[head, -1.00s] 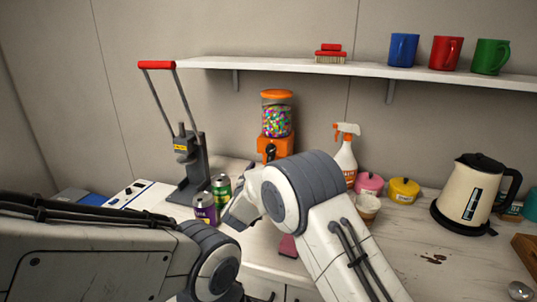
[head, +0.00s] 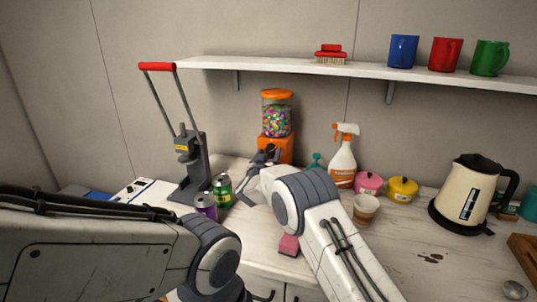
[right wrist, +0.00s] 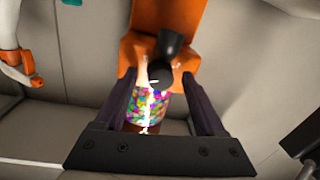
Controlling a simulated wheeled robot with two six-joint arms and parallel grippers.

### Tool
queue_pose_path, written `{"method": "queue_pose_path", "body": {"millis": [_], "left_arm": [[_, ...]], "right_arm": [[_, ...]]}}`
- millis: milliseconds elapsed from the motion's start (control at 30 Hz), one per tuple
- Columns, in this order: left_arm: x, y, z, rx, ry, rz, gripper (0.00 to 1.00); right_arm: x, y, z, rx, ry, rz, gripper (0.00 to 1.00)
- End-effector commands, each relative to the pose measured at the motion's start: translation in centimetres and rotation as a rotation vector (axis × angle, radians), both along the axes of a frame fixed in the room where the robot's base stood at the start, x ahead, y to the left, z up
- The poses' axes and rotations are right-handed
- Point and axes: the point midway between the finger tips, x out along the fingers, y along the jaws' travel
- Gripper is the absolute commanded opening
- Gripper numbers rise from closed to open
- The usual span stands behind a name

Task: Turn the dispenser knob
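The dispenser (head: 277,118) is an orange machine with a clear jar of coloured candy, standing against the back wall under the shelf. My right gripper (head: 264,158) is in front of its orange base and covers the knob in the head view. In the right wrist view the dispenser appears upside down, and its black knob (right wrist: 165,62) shows between the fingertips of my right gripper (right wrist: 160,80). The fingers are apart, one on each side of the knob; I cannot tell whether they touch it. My left arm shows at the lower left, but its gripper is not visible.
Green (head: 222,189) and purple (head: 206,205) cans and a can crusher (head: 192,160) stand left of my right arm. A spray bottle (head: 343,160), paper cup (head: 365,209) and kettle (head: 468,190) stand right. The shelf (head: 370,69) runs above. A pink block (head: 289,245) lies near the front edge.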

Motion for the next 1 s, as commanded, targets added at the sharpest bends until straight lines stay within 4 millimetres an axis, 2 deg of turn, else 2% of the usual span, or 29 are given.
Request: {"method": "queue_pose_path", "body": {"millis": [33, 167, 200, 567, 1000], "left_arm": [[0.0, 0.0, 0.0, 0.0, 0.0, 0.0, 0.5], [0.0, 0.0, 0.0, 0.0, 0.0, 0.0, 0.5], [0.0, 0.0, 0.0, 0.0, 0.0, 0.0, 0.5], [0.0, 0.0, -1.0, 0.0, 0.0, 0.0, 0.5], [0.0, 0.0, -5.6, 0.0, 0.0, 0.0, 0.5]], "right_arm": [[0.0, 0.0, 0.0, 0.0, 0.0, 0.0, 0.56], [0.0, 0.0, 0.0, 0.0, 0.0, 0.0, 0.07], [0.0, 0.0, 0.0, 0.0, 0.0, 0.0, 0.0], [0.0, 0.0, -0.3, 0.051, -0.017, 0.001, 0.0], [0.0, 0.1, -0.6, 0.365, -0.121, 0.0, 0.0]]}}
